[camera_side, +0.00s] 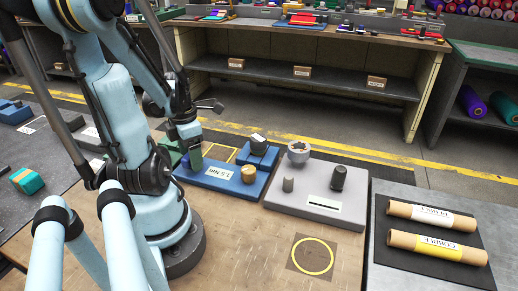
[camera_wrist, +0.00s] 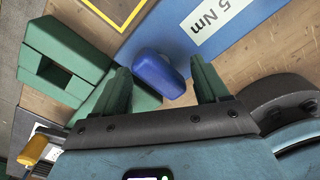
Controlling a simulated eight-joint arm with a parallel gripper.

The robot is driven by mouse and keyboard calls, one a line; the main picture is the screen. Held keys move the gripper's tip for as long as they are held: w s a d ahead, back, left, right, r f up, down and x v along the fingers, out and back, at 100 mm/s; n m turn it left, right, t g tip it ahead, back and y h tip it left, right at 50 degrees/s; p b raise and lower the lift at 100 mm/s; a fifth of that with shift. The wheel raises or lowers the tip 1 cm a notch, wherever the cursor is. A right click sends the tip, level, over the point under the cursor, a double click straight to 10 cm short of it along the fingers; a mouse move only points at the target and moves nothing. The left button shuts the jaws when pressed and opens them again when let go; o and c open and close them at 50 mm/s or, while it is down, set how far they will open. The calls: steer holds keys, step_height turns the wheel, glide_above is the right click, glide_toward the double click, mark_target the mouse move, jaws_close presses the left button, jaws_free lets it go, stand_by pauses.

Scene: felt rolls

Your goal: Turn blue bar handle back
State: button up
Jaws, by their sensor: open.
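The blue bar handle (camera_wrist: 155,68) is a short rounded bar in the wrist view, lying slantwise near the edge of the blue board (camera_wrist: 245,12). My gripper (camera_wrist: 162,70) has two green fingers, spread apart, with the bar showing in the gap between them. A gap shows on the right finger's side; I cannot tell whether the left finger touches the bar. In the side view my gripper (camera_side: 195,158) points down over the left end of the blue board (camera_side: 222,183), and the bar is hidden or too small to make out there.
A green block with a square opening (camera_wrist: 45,72) lies left in the wrist view. The blue board carries a tan knob (camera_side: 248,174) and a dark block (camera_side: 258,146). A grey board with knobs (camera_side: 315,207) stands to the right, then two cardboard rolls (camera_side: 432,217).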

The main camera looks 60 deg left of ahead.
steer(key=shift+r, duration=2.05)
steer(key=shift+w+d+m, duration=0.15)
steer(key=shift+w+m, duration=0.2)
steer(key=shift+m, duration=0.25)
steer(key=w+m, duration=0.1)
steer(key=m, duration=0.1)
steer(key=w+d+m+y, duration=0.1)
steer(key=w+m, duration=0.1)
steer(key=m, duration=0.1)
steer(key=w+d+r+m+t, duration=0.1)
steer(key=w+m, duration=0.1)
steer(key=m, duration=0.1)
steer(key=shift+w+d, duration=0.15)
steer(key=shift+w, duration=0.1)
steer(key=w+d+r+m+t, duration=0.1)
steer(key=w+d+m, duration=0.3)
steer(key=m, duration=0.5)
steer(key=w+d+r+m+t, duration=0.2)
steer(key=w+d+m+t, duration=0.1)
steer(key=d+m, duration=0.5)
steer(key=w+d+r+m+t+h, duration=0.1)
steer(key=w+d+m, duration=0.4)
steer(key=m, duration=0.6)
steer(key=shift+d+r+m+t, duration=0.4)
steer(key=shift+d+r+t, duration=0.2)
steer(key=shift+r, duration=0.1)
